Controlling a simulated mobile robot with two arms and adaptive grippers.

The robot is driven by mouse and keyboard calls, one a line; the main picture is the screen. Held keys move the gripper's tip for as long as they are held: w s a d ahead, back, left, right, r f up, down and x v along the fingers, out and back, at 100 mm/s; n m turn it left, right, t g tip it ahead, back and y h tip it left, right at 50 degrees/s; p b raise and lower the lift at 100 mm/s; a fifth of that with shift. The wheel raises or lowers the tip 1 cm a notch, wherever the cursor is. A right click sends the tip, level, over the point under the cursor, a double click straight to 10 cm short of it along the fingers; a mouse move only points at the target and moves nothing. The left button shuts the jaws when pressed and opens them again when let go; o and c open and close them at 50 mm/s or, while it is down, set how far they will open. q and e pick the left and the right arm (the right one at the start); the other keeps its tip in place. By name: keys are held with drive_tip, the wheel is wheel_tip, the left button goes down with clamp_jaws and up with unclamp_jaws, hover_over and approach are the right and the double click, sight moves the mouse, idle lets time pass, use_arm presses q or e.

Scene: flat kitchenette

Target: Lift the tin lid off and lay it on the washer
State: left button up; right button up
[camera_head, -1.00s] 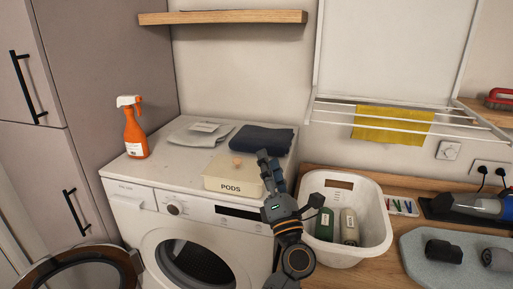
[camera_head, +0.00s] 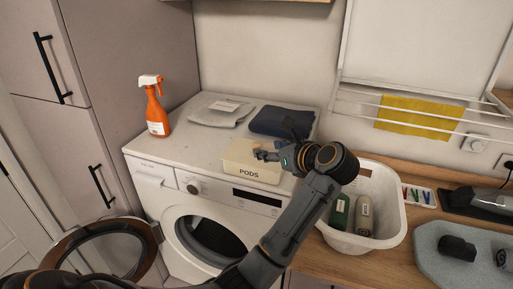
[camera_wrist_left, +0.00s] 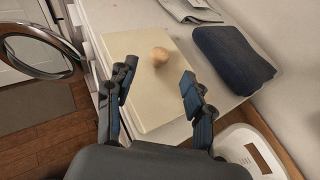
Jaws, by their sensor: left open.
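The cream tin (camera_head: 236,170) marked PODS stands near the front edge of the white washer (camera_head: 150,148). Its lid (camera_head: 236,149) is on it, with a round wooden knob on top; the lid also shows in the left wrist view (camera_wrist_left: 138,83). My left gripper (camera_head: 268,153) reaches in from the right over the lid, partly hiding it and the knob. In the left wrist view my left gripper (camera_wrist_left: 157,75) is open and empty, its fingers apart, with the knob (camera_wrist_left: 160,57) just ahead between them. My right gripper is not in view.
A grey cloth (camera_head: 220,110) and a dark folded cloth (camera_head: 283,122) lie behind the tin. An orange spray bottle (camera_head: 156,113) stands at the washer's left. The washer top left of the tin is clear.

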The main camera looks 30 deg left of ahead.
sight(257, 144)
use_arm(q)
drive_tip(key=shift+x, duration=1)
drive_tip(key=a+p, duration=0.1)
drive_tip(key=p, duration=0.1)
drive_tip(key=w+a+p, duration=0.1)
drive_tip(key=p, duration=0.1)
drive_tip(key=shift+a, duration=0.4)
drive_tip(key=shift+p+x, duration=0.3)
drive_tip(key=shift+x, duration=0.85)
drive_tip(key=shift+f, duration=0.3)
drive_tip(key=shift+w, duration=0.1)
drive_tip(key=shift+d, duration=0.15)
drive_tip(key=shift+c, duration=1.3)
clamp_jaws()
